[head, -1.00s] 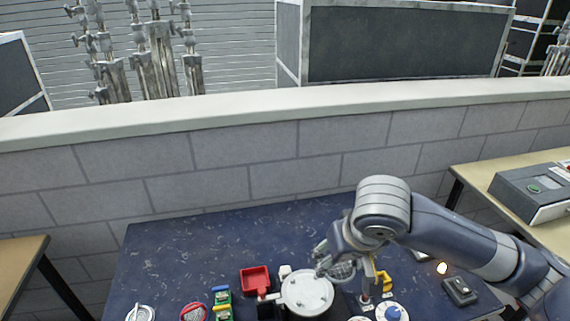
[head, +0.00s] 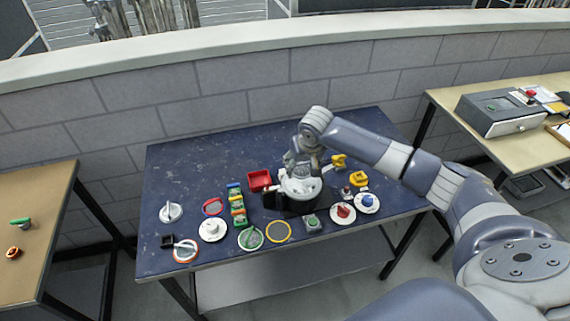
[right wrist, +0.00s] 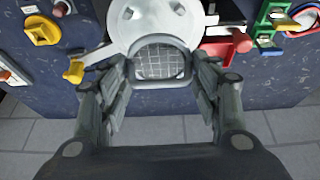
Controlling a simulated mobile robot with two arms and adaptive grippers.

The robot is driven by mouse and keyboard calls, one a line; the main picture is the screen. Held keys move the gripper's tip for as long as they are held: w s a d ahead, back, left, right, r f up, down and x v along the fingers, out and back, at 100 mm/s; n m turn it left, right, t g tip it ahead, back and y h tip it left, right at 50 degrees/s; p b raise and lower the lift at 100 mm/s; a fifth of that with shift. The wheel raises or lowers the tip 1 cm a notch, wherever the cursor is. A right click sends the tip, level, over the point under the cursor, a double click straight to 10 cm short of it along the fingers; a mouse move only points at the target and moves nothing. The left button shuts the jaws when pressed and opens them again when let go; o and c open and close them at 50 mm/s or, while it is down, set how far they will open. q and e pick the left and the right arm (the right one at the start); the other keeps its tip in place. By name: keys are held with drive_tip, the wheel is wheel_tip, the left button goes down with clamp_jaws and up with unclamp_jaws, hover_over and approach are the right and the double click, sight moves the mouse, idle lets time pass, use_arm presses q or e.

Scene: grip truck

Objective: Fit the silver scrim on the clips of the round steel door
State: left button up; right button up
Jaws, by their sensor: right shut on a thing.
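The round steel door (head: 303,188) is a pale disc on a dark block on the blue table. It also shows at the top of the right wrist view (right wrist: 135,22), with dark marks on its face. My right gripper (head: 302,168) is over the door. In the right wrist view, its fingers (right wrist: 160,78) are shut on the silver scrim (right wrist: 160,60), a grey mesh in a rounded frame. The scrim overlaps the door's edge in that view; I cannot tell whether it touches the clips. My left gripper is not in view.
The blue table (head: 160,245) also holds a red tray (head: 260,180), a green-rimmed ring (head: 251,238), a yellow-rimmed ring (head: 277,231) and several small fixtures. A grey wall (head: 200,110) stands behind. Wooden tables flank it, the right one carrying a grey box (head: 500,110).

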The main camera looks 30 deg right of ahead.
sight(303, 170)
drive_tip(key=shift+d+f, duration=0.15)
drive_tip(key=shift+f, duration=0.1)
drive_tip(key=shift+s+f, duration=0.1)
drive_tip(key=shift+f, duration=0.3)
drive_tip(key=shift+w+d+f+b, duration=0.1)
drive_tip(key=shift+w+f+b, duration=0.1)
drive_tip(key=shift+f+b, duration=0.75)
drive_tip(key=shift+b, duration=0.15)
drive_tip(key=shift+f, duration=0.1)
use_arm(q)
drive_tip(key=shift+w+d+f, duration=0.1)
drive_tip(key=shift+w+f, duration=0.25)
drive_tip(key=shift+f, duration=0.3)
use_arm(e)
drive_tip(key=shift+f, duration=0.1)
use_arm(q)
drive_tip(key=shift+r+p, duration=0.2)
drive_tip(key=shift+p, duration=0.25)
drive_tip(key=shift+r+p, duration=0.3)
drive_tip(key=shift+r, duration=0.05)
use_arm(e)
drive_tip(key=shift+s, duration=0.1)
